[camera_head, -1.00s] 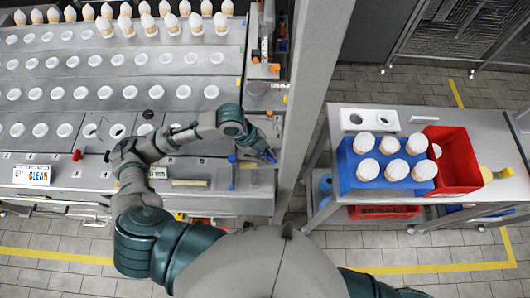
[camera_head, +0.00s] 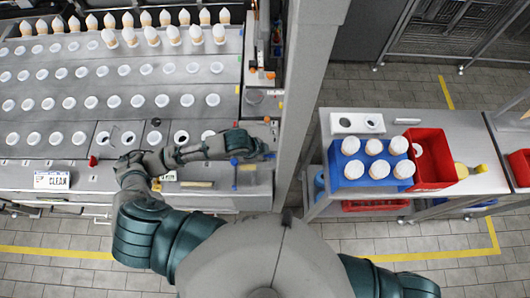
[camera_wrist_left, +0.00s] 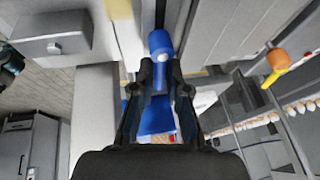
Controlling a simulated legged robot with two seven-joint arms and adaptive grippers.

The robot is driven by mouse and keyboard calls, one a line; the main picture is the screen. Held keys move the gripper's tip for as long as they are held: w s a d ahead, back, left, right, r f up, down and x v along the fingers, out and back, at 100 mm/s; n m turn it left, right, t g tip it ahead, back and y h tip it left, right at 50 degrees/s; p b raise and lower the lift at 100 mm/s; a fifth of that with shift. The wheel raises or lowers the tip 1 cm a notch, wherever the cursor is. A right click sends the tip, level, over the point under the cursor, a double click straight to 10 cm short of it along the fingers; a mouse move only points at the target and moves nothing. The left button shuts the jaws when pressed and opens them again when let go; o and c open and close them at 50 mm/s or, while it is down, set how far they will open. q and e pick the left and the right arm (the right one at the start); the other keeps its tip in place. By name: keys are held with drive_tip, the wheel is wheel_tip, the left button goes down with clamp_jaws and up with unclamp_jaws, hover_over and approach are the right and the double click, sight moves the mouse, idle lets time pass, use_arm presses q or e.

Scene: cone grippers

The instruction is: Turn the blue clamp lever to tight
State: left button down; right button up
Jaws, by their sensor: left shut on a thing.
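The blue clamp lever (camera_wrist_left: 160,45) shows in the left wrist view as a rounded blue piece with a pale spot, between and just beyond my fingertips. My left gripper (camera_wrist_left: 161,75) is shut on it. More blue shows between the fingers lower down. In the head view my left gripper (camera_head: 264,152) is at the right end of the grey machine bench, by the upright post. The lever is mostly hidden there by my gripper and wrist, so its angle is hard to tell. My right gripper is out of the head view.
The grey machine (camera_head: 95,145) carries rows of white cups and cones at the back. A grey post (camera_head: 300,100) stands close right of my left gripper. Further right, a table holds a blue cone crate (camera_head: 340,183) and a red bin (camera_head: 440,178). An orange-yellow knob (camera_wrist_left: 276,60) shows in the wrist view.

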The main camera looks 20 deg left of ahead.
use_arm(q)
drive_tip(key=shift+f, duration=0.15)
drive_tip(key=c, duration=1.4)
unclamp_jaws()
drive_tip(key=shift+o, duration=1.1)
drive_tip(key=shift+a, duration=0.1)
drive_tip(key=v, duration=1.2)
drive_tip(key=shift+w, duration=0.1)
